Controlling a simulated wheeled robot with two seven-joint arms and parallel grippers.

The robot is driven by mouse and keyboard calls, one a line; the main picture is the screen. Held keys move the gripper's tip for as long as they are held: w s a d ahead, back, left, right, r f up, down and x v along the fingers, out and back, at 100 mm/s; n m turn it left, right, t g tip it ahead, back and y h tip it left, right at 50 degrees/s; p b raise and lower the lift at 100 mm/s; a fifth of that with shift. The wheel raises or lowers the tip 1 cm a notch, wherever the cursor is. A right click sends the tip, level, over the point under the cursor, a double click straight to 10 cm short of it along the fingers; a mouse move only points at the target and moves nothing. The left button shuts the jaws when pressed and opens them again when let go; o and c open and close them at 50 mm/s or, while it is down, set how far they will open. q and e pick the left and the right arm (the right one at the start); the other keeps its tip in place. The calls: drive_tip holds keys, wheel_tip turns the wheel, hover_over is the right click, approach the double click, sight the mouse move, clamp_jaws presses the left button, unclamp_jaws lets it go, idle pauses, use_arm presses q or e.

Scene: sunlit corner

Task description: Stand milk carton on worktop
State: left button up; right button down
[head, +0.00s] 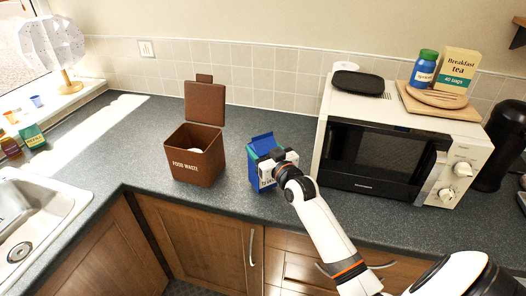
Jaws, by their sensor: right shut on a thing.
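A blue, green and white carton (255,170), which looks like the milk carton, is upright on or just above the grey worktop (105,145), between the brown food waste bin and the microwave. I cannot tell whether its base touches the worktop. My right gripper (276,167) is at the carton's right side and shut on it. The gripper and wrist hide much of the carton's right part, and the fingertips are hard to make out. My left gripper is not in view.
The brown food waste bin (190,165) stands open left of the carton. A microwave (365,158) stands to the right, bearing a board with a tea box (458,68) and a blue jar (424,70). The sink (60,203) is at the left. Worktop left of the bin is clear.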

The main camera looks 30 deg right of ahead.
drive_tip(key=shift+s+f, duration=0.2)
drive_tip(key=shift+f, duration=0.15)
drive_tip(key=shift+w+f, duration=0.1)
drive_tip(key=c, duration=0.7)
unclamp_jaws()
drive_tip(key=shift+f, duration=0.2)
drive_tip(key=o, duration=0.4)
drive_tip(key=shift+r, duration=0.1)
drive_tip(key=s, duration=0.4)
drive_tip(key=s+b, duration=0.1)
drive_tip(key=s, duration=0.3)
drive_tip(key=s+a+b, duration=0.1)
drive_tip(key=s, duration=0.3)
